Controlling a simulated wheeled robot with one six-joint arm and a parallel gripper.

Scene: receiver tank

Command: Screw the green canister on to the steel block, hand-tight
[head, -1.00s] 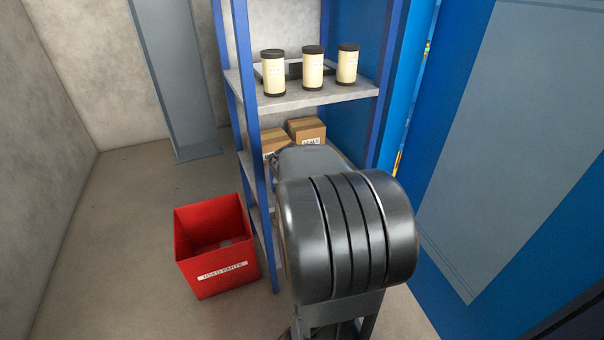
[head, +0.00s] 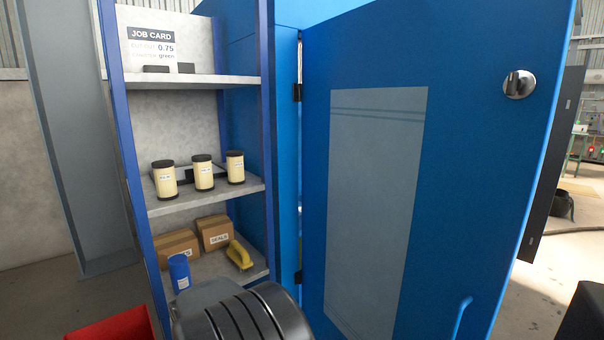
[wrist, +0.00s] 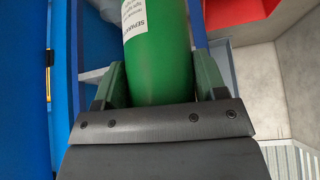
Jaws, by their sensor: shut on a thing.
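The green canister (wrist: 158,60) fills the middle of the wrist view, with part of a white label showing. My gripper (wrist: 155,85) is shut on it, with one green finger on each side. The canister's far end is out of the picture. The head view shows neither the canister nor my gripper, only my dark arm at the bottom. The steel block is not in view in either picture.
A blue cabinet door (head: 440,180) fills the right of the head view. A shelf unit (head: 205,208) holds cream cartridges (head: 204,175), boxes (head: 178,246), a blue can (head: 179,272) and a yellow tool (head: 240,255). A red bin (head: 115,326) stands below.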

